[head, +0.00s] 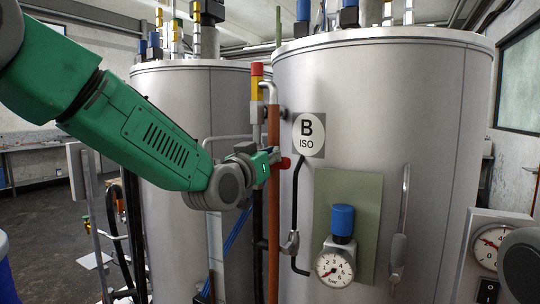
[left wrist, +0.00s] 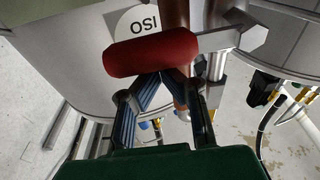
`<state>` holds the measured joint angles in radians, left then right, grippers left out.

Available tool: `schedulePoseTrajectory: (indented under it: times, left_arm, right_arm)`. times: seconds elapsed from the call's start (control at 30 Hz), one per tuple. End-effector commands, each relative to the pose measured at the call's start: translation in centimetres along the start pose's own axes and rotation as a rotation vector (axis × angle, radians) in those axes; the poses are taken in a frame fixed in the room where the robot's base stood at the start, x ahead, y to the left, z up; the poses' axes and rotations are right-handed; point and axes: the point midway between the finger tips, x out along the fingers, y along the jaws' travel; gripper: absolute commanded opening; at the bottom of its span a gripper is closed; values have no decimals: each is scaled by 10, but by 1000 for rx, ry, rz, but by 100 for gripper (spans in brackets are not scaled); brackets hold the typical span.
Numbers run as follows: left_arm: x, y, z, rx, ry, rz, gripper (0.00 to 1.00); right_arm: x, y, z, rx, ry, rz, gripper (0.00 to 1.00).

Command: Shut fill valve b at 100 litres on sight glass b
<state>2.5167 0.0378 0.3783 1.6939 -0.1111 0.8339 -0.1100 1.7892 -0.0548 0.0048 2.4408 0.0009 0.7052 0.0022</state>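The valve's red handle (head: 286,163) shows beside the copper pipe in front of tank B (head: 380,120). In the left wrist view the red handle (left wrist: 150,53) fills the upper middle, joined to a metal arm with a hexagonal end. My left gripper (head: 266,160) is at the handle, its arm coming from the upper left. In the left wrist view its fingers (left wrist: 163,76) converge with their tips together at the handle's edge. I cannot tell whether they touch it. No litre reading on a sight glass can be made out. My right gripper is not in view.
A round "B ISO" label (head: 309,135) is on the tank. Below are a blue-capped dial gauge (head: 334,267) and a black bent pipe (head: 298,205). A second tank (head: 180,100) stands left. Another gauge box (head: 490,245) is at the right edge.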

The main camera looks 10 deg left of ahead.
Motion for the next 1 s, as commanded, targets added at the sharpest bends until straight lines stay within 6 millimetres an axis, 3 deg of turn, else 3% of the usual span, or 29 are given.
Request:
schedulePoseTrajectory:
  times: [0.8, 1.0]
  left_arm:
    - [-1, 3, 9, 84, -6, 13, 0]
    - [5, 2, -12, 84, -3, 11, 0]
  right_arm:
    - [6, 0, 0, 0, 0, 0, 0]
    - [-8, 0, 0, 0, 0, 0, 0]
